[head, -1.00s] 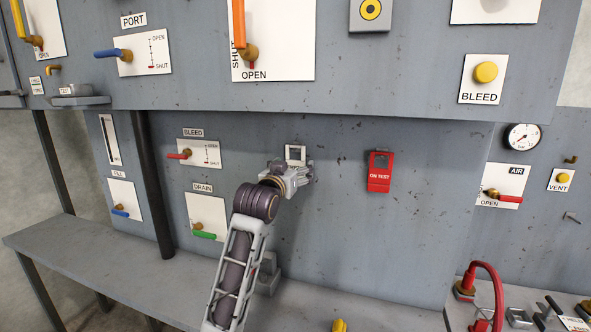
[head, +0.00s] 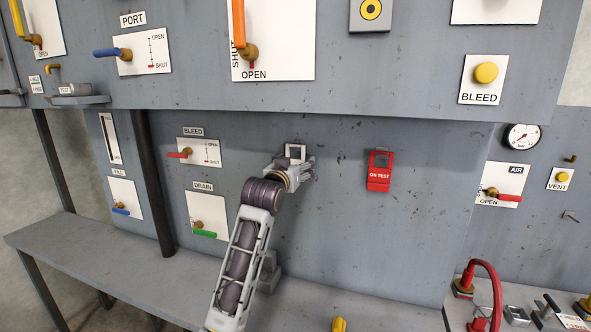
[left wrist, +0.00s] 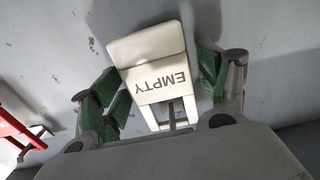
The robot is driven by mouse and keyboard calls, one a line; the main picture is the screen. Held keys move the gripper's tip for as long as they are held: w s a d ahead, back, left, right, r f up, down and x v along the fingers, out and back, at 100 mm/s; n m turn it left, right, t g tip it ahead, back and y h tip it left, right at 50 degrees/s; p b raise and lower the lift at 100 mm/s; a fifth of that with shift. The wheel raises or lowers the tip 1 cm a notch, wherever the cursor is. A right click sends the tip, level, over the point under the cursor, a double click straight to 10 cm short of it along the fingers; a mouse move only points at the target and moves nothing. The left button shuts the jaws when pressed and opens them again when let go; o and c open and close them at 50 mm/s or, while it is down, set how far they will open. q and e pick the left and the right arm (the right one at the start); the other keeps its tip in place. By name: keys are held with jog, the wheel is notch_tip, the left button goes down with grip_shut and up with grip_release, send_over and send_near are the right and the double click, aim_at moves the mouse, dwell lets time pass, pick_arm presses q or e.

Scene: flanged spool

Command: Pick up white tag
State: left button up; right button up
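The white tag (head: 296,151) hangs upright on the grey panel in the head view, its lower part hidden by my left gripper (head: 299,170). In the left wrist view the white tag (left wrist: 158,78) fills the middle, tilted in the picture, with the word EMPTY readable on it. The green-padded fingers of my left gripper (left wrist: 160,82) stand on either side of the tag, spread apart, with narrow gaps at its edges. My right gripper is in neither view.
A red ON TEST tag (head: 379,172) hangs to the right. The BLEED valve plate (head: 208,153) and DRAIN valve plate (head: 207,214) are to the left. A grey shelf (head: 335,301) runs below, and an overhanging upper panel (head: 350,85) is above.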

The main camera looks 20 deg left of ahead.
pick_arm(q)
jog(key=c, duration=0.8)
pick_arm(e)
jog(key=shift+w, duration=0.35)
pick_arm(q)
jog(key=shift+r, duration=0.15)
jog(key=shift+r, duration=0.65)
jog(key=shift+s+f, duration=0.1)
jog(key=shift+s, duration=0.5)
jog(key=s+b, duration=0.2)
jog(key=s, duration=1.4)
jog(key=shift+s+a, duration=0.3)
jog(key=shift+s, duration=0.1)
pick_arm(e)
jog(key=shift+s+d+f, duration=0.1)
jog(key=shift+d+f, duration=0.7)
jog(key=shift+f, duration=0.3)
